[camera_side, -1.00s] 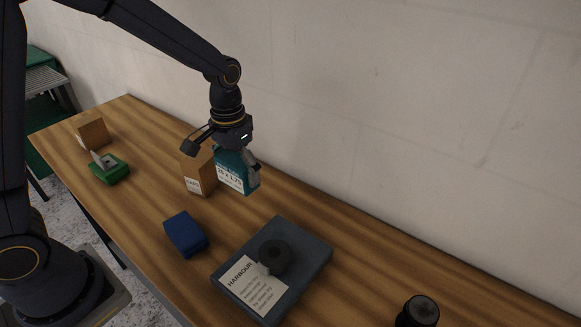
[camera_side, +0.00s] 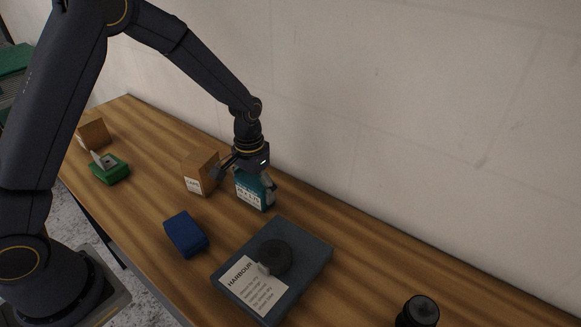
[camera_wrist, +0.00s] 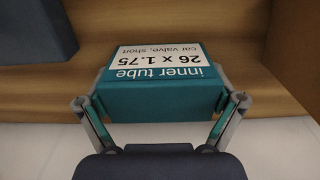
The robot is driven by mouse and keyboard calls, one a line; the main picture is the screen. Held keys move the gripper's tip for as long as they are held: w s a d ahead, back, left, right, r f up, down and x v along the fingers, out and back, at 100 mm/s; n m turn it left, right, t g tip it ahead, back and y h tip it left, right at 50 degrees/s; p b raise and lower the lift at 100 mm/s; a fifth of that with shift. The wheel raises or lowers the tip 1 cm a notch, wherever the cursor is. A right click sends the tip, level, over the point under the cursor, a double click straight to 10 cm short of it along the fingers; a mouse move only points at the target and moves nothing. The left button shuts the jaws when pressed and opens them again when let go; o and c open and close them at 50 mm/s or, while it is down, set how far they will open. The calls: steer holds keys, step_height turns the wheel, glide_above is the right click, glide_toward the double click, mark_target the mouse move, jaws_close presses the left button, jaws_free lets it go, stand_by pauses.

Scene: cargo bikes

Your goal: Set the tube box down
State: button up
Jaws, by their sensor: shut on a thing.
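The tube box (camera_side: 252,191) is a teal carton with a white label. In the wrist view the label on the tube box (camera_wrist: 160,85) reads "inner tube 26 x 1.75". My gripper (camera_side: 254,178) is shut on the box from above, with one finger on each side; both fingers show in the wrist view (camera_wrist: 160,112). The box is upright, low over the wooden table (camera_side: 335,293), between a brown carton and a grey slab. I cannot tell whether its underside touches the wood.
A brown carton (camera_side: 203,165) stands close left of the box. A dark grey slab (camera_side: 312,255) with a label and a black roll (camera_side: 275,257) lies in front. A blue block (camera_side: 186,234), a green holder (camera_side: 110,174) and another carton (camera_side: 93,133) stand left. A wall runs behind.

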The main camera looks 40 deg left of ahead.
mark_target(253, 179)
steer(key=o, duration=0.9)
steer(key=shift+f, duration=0.1)
step_height(253, 179, up, 12)
steer(key=shift+r, duration=0.1)
steer(key=s+a+r+t, duration=0.2)
steer(key=s+r, duration=0.6)
steer(key=r, duration=0.1)
steer(key=s+t, duration=0.1)
steer(key=s, duration=0.3)
steer(key=s+a+r+t, duration=0.1)
steer(key=s, duration=0.3)
steer(key=s+a+t, duration=0.1)
steer(key=s, duration=0.4)
steer(key=shift+r+t, duration=0.3)
steer(key=shift+r, duration=0.1)
